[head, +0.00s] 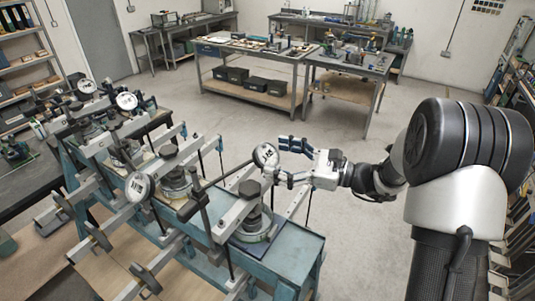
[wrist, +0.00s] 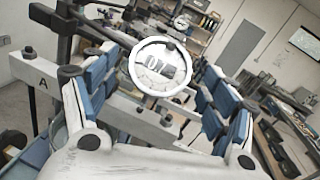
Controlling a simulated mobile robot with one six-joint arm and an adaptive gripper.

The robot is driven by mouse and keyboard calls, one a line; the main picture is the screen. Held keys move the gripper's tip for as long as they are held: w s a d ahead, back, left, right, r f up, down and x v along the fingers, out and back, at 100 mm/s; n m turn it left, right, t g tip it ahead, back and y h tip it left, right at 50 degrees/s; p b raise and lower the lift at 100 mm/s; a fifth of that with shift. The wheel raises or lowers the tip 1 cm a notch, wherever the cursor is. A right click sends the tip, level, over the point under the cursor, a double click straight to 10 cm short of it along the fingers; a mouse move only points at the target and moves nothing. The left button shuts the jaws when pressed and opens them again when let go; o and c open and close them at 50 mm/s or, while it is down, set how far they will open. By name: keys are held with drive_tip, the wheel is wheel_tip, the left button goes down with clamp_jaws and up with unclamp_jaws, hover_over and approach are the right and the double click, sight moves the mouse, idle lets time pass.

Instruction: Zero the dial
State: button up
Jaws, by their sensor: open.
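A round white-faced dial gauge (head: 265,155) with a metal rim stands on the nearest lever frame (head: 240,212). In the wrist view the same dial (wrist: 160,67) fills the middle, with dark marks on its face that are too blurred to read. My gripper (head: 285,163) is open, with blue-padded fingers just right of the dial. In the wrist view the fingers of my gripper (wrist: 158,78) lie to the left and right of the dial, with a gap on both sides. I cannot tell whether any finger touches it. The dial's back and mounting are mostly hidden.
More dials show on the frames to the left, one at the front (head: 138,187) and another farther back (head: 127,100). Lever arms and rods crowd the teal bench (head: 290,252). A plate marked A (wrist: 42,83) stands left. The floor (head: 330,155) behind is clear up to the worktables.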

sight(272, 157)
drive_tip(key=shift+x, duration=1.7)
drive_tip(key=shift+c, duration=0.6)
